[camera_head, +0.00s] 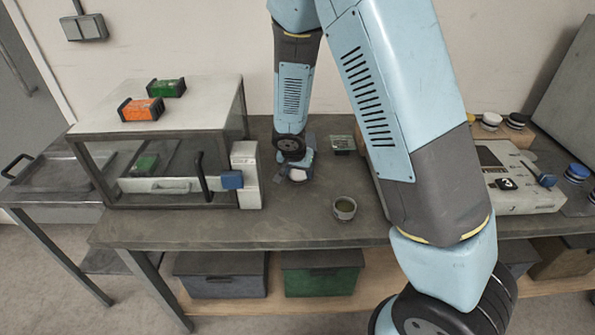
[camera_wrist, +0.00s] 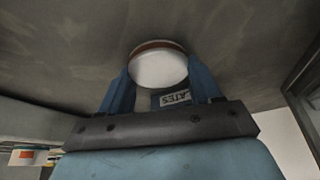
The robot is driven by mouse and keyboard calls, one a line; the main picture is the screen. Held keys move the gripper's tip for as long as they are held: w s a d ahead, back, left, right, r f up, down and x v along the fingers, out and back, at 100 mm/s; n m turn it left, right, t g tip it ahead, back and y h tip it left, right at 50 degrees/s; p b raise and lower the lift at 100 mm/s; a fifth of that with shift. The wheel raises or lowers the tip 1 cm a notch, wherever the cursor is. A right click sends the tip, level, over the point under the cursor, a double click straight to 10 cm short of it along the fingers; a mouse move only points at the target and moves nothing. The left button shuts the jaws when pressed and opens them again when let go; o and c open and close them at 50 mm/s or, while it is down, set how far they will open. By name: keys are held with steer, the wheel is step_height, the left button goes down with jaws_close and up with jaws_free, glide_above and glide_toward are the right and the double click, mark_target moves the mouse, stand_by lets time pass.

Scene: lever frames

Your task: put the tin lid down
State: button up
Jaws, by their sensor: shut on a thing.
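The tin lid is a round white disc with a reddish-brown rim. In the wrist view the lid (camera_wrist: 158,68) sits between the two blue fingers of my gripper (camera_wrist: 160,80), which is shut on it. In the head view my gripper (camera_head: 298,168) is low over the grey workbench (camera_head: 270,232), just right of the white block beside the cabinet. The white lid (camera_head: 297,175) shows small at its tip. I cannot tell whether the lid touches the bench. An open round tin (camera_head: 344,208) with greenish contents stands on the bench to the right of my gripper.
A small dark tray (camera_head: 342,144) lies behind. A beige device (camera_head: 520,190) stands right. Bench around the tin is clear.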

steer(key=shift+s+f, duration=0.25)
steer(key=shift+f, duration=0.2)
steer(key=shift+s+d+f, duration=0.1)
steer(key=shift+s+f, duration=0.05)
steer(key=o, duration=1)
steer(key=shift+f, duration=0.1)
steer(key=shift+w+r, duration=0.2)
steer(key=shift+r, duration=0.25)
steer(key=v, duration=1.2)
steer(key=shift+w+r, duration=0.15)
steer(key=shift+r, duration=0.1)
